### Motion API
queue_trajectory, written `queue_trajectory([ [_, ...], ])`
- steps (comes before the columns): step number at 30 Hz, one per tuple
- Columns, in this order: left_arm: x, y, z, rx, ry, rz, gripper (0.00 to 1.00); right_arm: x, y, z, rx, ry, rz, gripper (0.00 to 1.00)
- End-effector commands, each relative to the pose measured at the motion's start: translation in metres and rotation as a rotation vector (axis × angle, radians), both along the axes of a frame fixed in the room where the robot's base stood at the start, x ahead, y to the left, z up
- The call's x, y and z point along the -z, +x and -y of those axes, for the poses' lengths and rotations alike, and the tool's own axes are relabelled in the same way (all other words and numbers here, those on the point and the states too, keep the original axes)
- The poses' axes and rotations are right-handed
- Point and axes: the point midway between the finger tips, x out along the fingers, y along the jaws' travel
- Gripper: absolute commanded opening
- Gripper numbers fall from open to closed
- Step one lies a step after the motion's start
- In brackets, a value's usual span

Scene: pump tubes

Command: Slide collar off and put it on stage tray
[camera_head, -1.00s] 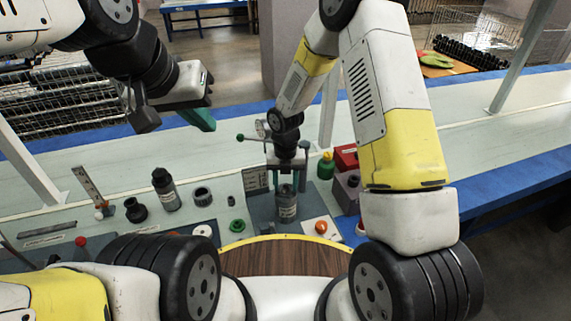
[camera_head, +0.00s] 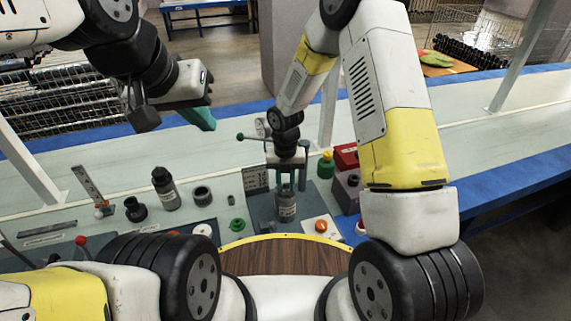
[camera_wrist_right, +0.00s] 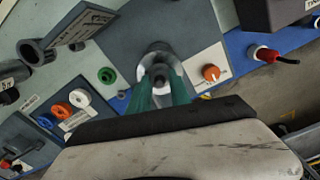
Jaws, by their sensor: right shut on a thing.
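A grey labelled cylinder (camera_head: 286,208) stands upright on a dark grey base plate. My right gripper (camera_head: 286,183) points down over it, its teal fingers shut at the cylinder's top on what seems to be the collar. In the right wrist view, the fingers (camera_wrist_right: 160,92) meet around a small dark part in front of a round metal rim (camera_wrist_right: 157,52). The collar is mostly hidden by the fingers. My left gripper (camera_head: 202,119) hangs above the bench at the left, away from the parts; its finger gap is not clear. I cannot tell which grey tray is the stage tray.
To the left stand a dark bottle (camera_head: 165,188), a black fitting (camera_head: 135,210) and a grey ring (camera_head: 202,196). A green ring (camera_head: 237,225) lies left of the cylinder, an orange knob (camera_head: 321,226) right. A yellow-green bottle (camera_head: 326,165) and red box (camera_head: 346,157) stand behind right.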

Motion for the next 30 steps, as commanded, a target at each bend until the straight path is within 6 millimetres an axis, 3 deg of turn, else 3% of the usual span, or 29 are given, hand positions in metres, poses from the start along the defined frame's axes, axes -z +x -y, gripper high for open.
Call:
queue_trajectory([
  [30,0.000,0.000,0.000,0.000,0.000,0.000,0.00,-0.016,0.000,0.000,0.000,0.000,0.000,0.00],
])
